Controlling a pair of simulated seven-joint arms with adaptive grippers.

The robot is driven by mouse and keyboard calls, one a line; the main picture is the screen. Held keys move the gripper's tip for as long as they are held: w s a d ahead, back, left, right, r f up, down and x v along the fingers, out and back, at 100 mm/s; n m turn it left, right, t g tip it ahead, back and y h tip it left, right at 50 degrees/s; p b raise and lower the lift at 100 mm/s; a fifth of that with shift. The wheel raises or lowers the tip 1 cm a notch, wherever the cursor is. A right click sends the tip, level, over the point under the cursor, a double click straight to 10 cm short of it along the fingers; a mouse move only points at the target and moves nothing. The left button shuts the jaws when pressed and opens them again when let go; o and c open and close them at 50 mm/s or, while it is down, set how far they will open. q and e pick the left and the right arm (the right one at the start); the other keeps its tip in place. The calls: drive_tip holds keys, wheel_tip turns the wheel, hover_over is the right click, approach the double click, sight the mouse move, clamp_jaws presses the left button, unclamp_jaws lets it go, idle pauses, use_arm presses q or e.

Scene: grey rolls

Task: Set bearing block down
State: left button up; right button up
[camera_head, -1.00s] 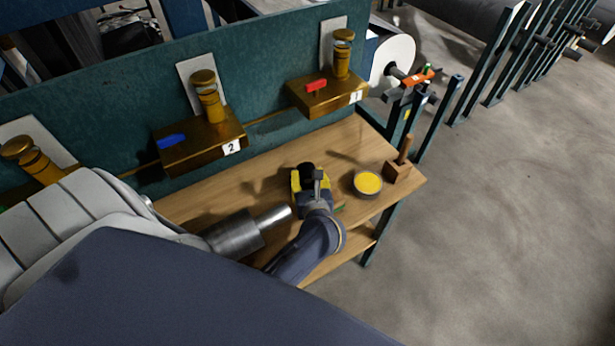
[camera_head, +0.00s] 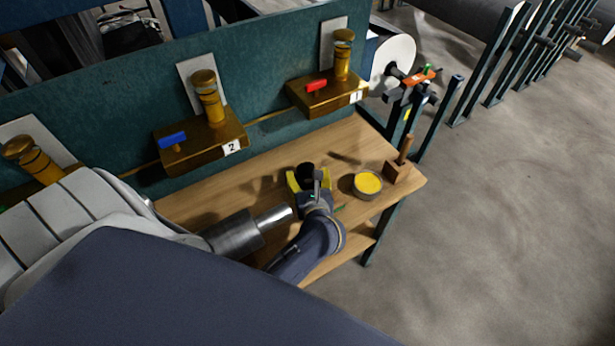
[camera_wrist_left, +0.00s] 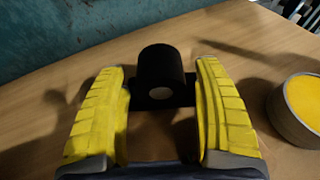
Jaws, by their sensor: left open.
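The bearing block (camera_head: 306,171) is a black rounded housing on a flat black base, with a pale round spot on its near side. It appears to rest upright on the wooden bench (camera_head: 267,183). It also shows in the left wrist view (camera_wrist_left: 162,68). My left gripper (camera_head: 308,179) has yellow ribbed fingers, and it is open. In the left wrist view its fingers (camera_wrist_left: 163,84) stand on either side of the block with clear gaps. The right gripper is not in view.
A round tin with yellow contents (camera_head: 367,184) stands just right of the gripper, with a wooden-handled mallet (camera_head: 398,172) beyond it. Brass boxes (camera_head: 200,142) line the teal back panel.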

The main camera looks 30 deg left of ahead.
use_arm(q)
drive_tip(key=shift+s+d+f, duration=0.2)
drive_tip(key=shift+s+f, duration=0.1)
drive_tip(key=shift+f, duration=0.45)
drive_tip(key=shift+w+r+v, duration=0.1)
drive_tip(key=shift+r+v, duration=0.15)
drive_tip(key=shift+v, duration=1.05)
drive_tip(key=shift+w+r+v, duration=0.1)
drive_tip(key=shift+r+v, duration=0.15)
drive_tip(key=shift+v, duration=1.05)
drive_tip(key=shift+w+r+v, duration=0.1)
drive_tip(key=shift+r+v, duration=0.15)
drive_tip(key=shift+v, duration=1.05)
drive_tip(key=shift+s+a, duration=0.1)
drive_tip(key=shift+a, duration=0.05)
